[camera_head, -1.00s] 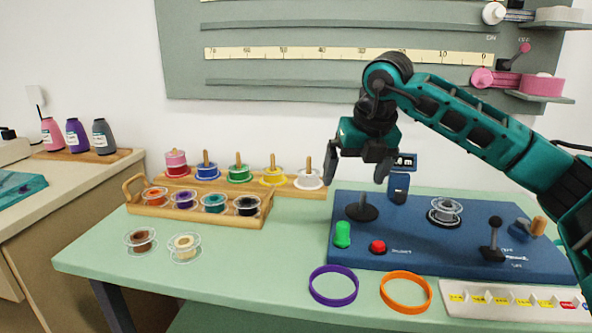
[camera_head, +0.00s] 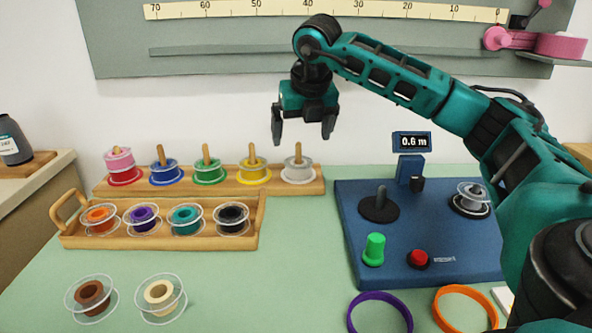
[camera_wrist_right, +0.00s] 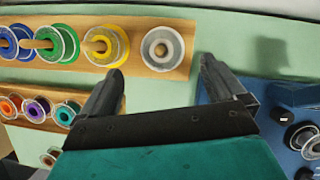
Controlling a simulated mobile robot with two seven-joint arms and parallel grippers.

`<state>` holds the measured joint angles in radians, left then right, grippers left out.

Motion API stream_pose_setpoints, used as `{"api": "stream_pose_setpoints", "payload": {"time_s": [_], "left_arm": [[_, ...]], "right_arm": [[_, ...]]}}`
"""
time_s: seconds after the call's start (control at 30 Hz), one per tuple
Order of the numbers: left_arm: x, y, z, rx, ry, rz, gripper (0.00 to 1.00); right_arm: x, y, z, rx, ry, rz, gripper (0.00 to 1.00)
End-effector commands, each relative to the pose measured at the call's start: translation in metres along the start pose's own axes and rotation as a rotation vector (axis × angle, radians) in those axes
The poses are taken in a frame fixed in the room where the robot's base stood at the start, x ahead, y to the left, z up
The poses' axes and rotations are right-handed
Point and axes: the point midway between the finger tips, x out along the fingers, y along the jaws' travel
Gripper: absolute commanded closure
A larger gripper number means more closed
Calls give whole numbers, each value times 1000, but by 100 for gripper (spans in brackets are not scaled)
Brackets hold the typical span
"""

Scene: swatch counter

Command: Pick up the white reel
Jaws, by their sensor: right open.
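The white reel (camera_head: 298,171) sits on a wooden peg at the right end of the back peg rack (camera_head: 218,184). It also shows in the right wrist view (camera_wrist_right: 151,48), between and beyond the fingertips. My right gripper (camera_head: 303,135) is open and empty, above the white reel in the head view. In the right wrist view its fingers (camera_wrist_right: 160,66) are spread, with nothing between them. My left gripper is in neither view.
Pink, blue, green and yellow (camera_head: 253,171) reels share the rack. A wooden tray (camera_head: 160,240) in front holds several reels. Brown (camera_head: 91,298) and cream (camera_head: 161,297) reels lie on the counter. A blue measuring base (camera_head: 420,225) stands right, with purple and orange rings in front.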

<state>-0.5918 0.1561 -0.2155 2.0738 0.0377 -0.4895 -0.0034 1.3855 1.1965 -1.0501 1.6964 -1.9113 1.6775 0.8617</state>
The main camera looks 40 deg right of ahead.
Motion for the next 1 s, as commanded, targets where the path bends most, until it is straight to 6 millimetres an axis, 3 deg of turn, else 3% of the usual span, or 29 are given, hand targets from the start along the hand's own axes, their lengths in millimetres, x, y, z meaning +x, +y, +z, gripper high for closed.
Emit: {"api": "stream_pose_setpoints", "payload": {"time_s": [0.1,0.33,0.6,0.93,1.0], "left_arm": [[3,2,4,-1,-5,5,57],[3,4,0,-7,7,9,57],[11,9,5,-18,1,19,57],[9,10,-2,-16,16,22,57],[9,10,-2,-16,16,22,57]], "right_arm": [[22,0,-1,0,2,-1,3],[39,0,-2,-2,0,0,3],[77,-2,-7,-1,1,0,3],[84,-2,-6,-2,0,1,3],[84,-2,-6,-2,0,1,9]]}}
